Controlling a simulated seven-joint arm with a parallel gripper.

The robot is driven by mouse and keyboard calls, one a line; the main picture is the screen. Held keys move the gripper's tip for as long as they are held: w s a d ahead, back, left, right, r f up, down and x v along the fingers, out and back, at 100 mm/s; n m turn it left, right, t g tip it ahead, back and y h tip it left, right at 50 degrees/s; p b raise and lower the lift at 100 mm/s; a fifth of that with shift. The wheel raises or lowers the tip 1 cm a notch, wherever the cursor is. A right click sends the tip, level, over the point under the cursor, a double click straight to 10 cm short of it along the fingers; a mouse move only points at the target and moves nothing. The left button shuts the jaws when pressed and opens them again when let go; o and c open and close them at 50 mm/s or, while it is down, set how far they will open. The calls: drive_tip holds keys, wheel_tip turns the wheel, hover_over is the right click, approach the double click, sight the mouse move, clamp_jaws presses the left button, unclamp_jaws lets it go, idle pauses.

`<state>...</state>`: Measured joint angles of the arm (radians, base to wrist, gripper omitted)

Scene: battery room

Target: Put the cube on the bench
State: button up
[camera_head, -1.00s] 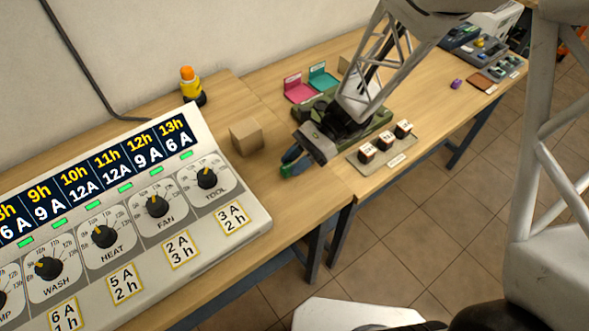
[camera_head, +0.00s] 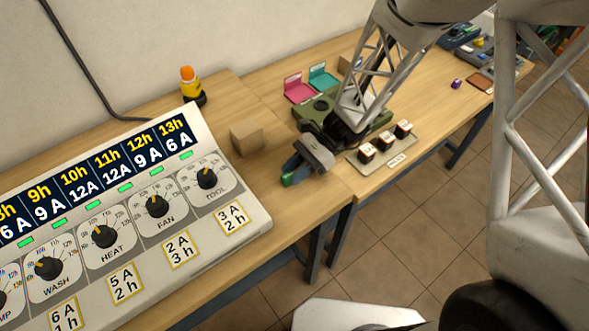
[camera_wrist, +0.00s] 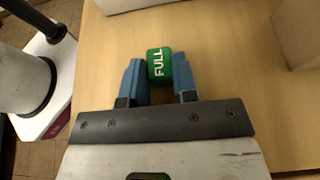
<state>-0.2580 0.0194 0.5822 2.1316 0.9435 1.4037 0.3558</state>
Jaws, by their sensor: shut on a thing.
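A green cube (camera_wrist: 159,64) marked "FULL" sits between the two blue fingers of my gripper (camera_wrist: 159,78) in the wrist view. The fingers are shut on it, and its front end shows beyond the fingertips. In the head view my gripper (camera_head: 291,172) is low over the wooden bench (camera_head: 262,192), just right of the control panel, and only a bit of green shows at its tips. I cannot tell whether the cube touches the bench top.
A cardboard box (camera_head: 246,137) stands just behind my gripper. The control panel with dials (camera_head: 150,215) is to the left. A holder with several white-topped cubes (camera_head: 385,147) is to the right. Pink (camera_head: 299,88) and teal (camera_head: 323,77) trays lie behind.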

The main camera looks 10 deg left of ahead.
drive_tip(key=o, duration=1)
drive_tip(key=shift+c, duration=0.2)
drive_tip(key=shift+r, duration=0.15)
drive_tip(key=v, duration=1.2)
drive_tip(key=shift+r, duration=0.1)
drive_tip(key=s+d+r+n+t+h, duration=0.8)
drive_tip(key=s+d+r+t, duration=0.4)
drive_tip(key=s+d+r, duration=0.5)
wheel_tip(320, 180, up, 3)
drive_tip(key=shift+s+d+f+n+h, duration=0.1)
drive_tip(key=shift+s+d+n+h, duration=0.25)
drive_tip(key=shift+s+h, duration=0.4)
drive_tip(key=shift+w, duration=0.15)
